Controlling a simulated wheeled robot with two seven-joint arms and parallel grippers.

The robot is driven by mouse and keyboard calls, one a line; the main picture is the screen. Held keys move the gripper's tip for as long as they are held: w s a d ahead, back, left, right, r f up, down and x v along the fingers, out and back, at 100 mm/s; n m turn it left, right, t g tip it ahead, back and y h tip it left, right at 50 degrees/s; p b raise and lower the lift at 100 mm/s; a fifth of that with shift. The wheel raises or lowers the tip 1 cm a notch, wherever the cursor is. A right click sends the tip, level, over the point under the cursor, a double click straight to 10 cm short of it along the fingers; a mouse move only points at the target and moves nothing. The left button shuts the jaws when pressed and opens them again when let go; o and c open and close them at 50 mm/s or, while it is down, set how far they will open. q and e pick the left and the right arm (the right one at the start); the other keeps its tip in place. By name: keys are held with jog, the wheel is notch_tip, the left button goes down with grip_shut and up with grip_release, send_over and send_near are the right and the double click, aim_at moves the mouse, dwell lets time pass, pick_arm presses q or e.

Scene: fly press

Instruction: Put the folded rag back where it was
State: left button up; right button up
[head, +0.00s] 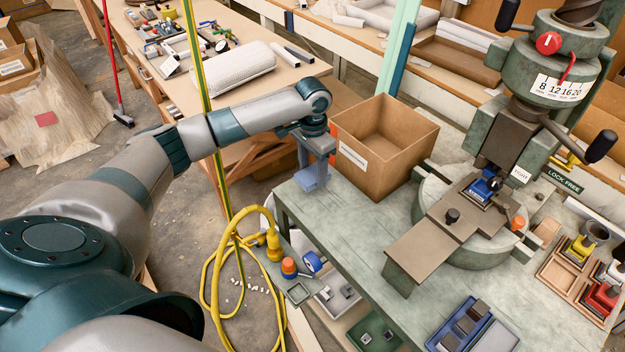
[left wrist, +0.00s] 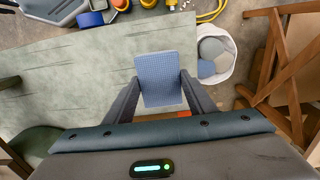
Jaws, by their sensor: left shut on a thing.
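The folded rag (head: 316,180) is a flat blue checked piece at the left end of the green bench (head: 330,215), beside the cardboard box. My left gripper (head: 312,168) is shut on it, pointing down. In the left wrist view the rag (left wrist: 160,76) sits between the two dark fingers, over the bench near its edge. I cannot tell whether it touches the bench top. A white bucket (left wrist: 231,62) with grey and blue cloth-like pieces stands past that edge in the left wrist view. My right gripper is not in view.
The open cardboard box (head: 372,165) stands close to the right of my left gripper. The fly press (head: 480,190) stands farther right. A yellow hose (head: 211,270) hangs at the bench's left end. The bench top in front of the box is clear.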

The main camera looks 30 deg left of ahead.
aim_at(312, 174)
pick_arm(q)
notch_tip(312, 174, down, 3)
jog(key=shift+f+p, duration=0.15)
jog(key=shift+p, duration=0.5)
jog(key=shift+f, duration=0.3)
jog(key=o, duration=1)
jog(key=shift+f, duration=0.15)
jog(key=shift+r, duration=0.85)
notch_tip(312, 174, up, 11)
jog(key=shift+f+b, duration=0.2)
jog(key=shift+b, duration=0.85)
